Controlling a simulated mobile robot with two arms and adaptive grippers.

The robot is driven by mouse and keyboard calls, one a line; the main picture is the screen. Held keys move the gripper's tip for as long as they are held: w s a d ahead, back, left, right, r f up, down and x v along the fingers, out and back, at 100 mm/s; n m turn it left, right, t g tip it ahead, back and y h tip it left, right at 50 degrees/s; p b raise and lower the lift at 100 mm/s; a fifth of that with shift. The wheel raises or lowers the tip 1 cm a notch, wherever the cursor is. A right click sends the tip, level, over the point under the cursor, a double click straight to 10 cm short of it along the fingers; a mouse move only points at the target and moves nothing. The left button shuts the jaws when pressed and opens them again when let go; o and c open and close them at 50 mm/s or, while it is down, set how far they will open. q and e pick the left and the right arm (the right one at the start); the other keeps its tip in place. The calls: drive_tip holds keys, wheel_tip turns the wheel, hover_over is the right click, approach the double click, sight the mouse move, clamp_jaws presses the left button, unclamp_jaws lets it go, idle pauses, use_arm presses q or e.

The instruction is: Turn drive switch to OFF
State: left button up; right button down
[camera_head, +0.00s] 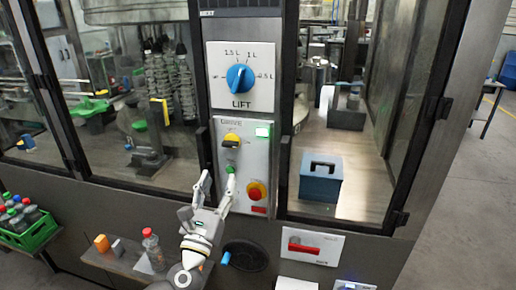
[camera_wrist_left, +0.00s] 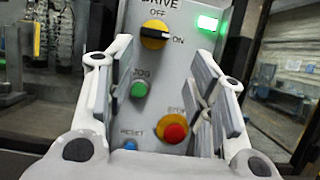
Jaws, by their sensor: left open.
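The drive switch (camera_head: 231,140) is a yellow round base with a black handle on the grey DRIVE panel (camera_head: 243,160). In the left wrist view the switch (camera_wrist_left: 154,35) has its handle lying roughly level toward the ON mark, with OFF printed above it. A green lamp (camera_wrist_left: 207,23) is lit at the panel's upper right. My left gripper (camera_head: 217,178) is open and empty, just below the switch and in front of the panel. In the left wrist view its fingers (camera_wrist_left: 163,52) stand apart, with the switch showing beyond and between them. My right gripper is not in view.
Close below the switch are a green JOG button (camera_wrist_left: 139,89), a red STOP button (camera_wrist_left: 172,129) and a blue RESET button (camera_wrist_left: 130,145). A blue LIFT dial (camera_head: 240,78) sits above. Dark-framed glass doors flank the panels. A red handle (camera_head: 304,248) is lower right.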

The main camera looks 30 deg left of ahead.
sight(229, 147)
use_arm(q)
drive_tip(key=p+x, duration=0.1)
drive_tip(key=x, duration=0.2)
drive_tip(key=p+x, duration=0.1)
drive_tip(key=x, duration=0.2)
drive_tip(key=p+x, duration=0.2)
drive_tip(key=x, duration=0.1)
drive_tip(key=shift+a+r, duration=0.3)
drive_tip(key=shift+a, duration=0.1)
drive_tip(key=shift+w+a+r+p, duration=0.1)
drive_tip(key=shift+w+a+p, duration=0.2)
drive_tip(key=shift+w, duration=0.45)
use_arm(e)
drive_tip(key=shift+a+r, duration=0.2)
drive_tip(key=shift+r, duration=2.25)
use_arm(q)
drive_tip(key=shift+d, duration=0.1)
drive_tip(key=c, duration=0.7)
drive_tip(key=shift+c, duration=0.2)
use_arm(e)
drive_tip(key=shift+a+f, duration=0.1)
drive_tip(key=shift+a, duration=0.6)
